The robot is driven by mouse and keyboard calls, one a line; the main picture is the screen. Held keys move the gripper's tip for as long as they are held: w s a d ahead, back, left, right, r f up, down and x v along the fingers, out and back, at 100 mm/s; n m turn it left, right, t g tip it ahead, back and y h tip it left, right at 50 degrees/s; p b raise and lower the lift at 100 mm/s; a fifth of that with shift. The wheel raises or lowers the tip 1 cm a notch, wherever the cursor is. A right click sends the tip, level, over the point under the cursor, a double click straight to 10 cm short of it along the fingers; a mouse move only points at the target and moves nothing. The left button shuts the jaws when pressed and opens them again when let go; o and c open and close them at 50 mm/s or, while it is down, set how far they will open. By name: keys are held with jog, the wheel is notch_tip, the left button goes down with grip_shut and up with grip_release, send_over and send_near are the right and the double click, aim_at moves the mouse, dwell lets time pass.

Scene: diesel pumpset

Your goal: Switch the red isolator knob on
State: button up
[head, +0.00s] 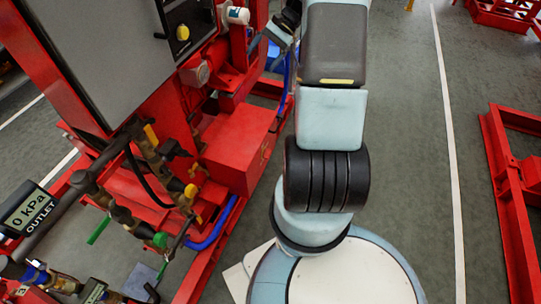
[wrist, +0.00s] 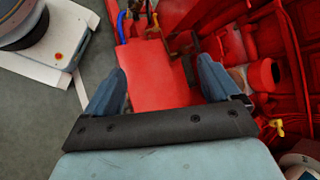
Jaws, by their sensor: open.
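I cannot pick out the red isolator knob for certain in either view. A red round part (head: 195,72) sits below the grey cabinet in the head view, but I cannot tell what it is. My gripper shows in the wrist view (wrist: 162,65) with its two blue fingers wide apart and nothing between them. It is above a red box (wrist: 155,72) on the pumpset, with a visible gap. The box also shows in the head view (head: 232,140). In the head view my arm hides part of the scene at the top middle.
The grey cabinet (head: 95,45) carries a yellow knob (head: 182,33) on a dark panel. Pipes with yellow and green handles (head: 160,240) stand at the lower left by an outlet display (head: 28,210). Red frames (head: 505,190) stand at right. Grey floor (head: 405,110) is clear beside my arm.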

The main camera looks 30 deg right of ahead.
jog(key=s+d+f+m+t+y, duration=0.15)
jog(key=d+f+m+t, duration=0.35)
jog(key=f, duration=0.9)
jog(key=d+f+m+y, duration=0.3)
jog(key=d+f, duration=0.3)
jog(key=f, duration=0.8)
jog(key=m+t+h, duration=0.3)
jog(key=m+t, duration=0.6)
send_near(267, 154)
jog(key=x, duration=0.8)
jog(key=shift+w+f, duration=0.2)
jog(key=shift+w, duration=0.05)
jog(key=shift+d, duration=0.15)
jog(key=shift+c, duration=0.3)
jog(key=c, duration=1)
jog(key=shift+m, duration=0.6)
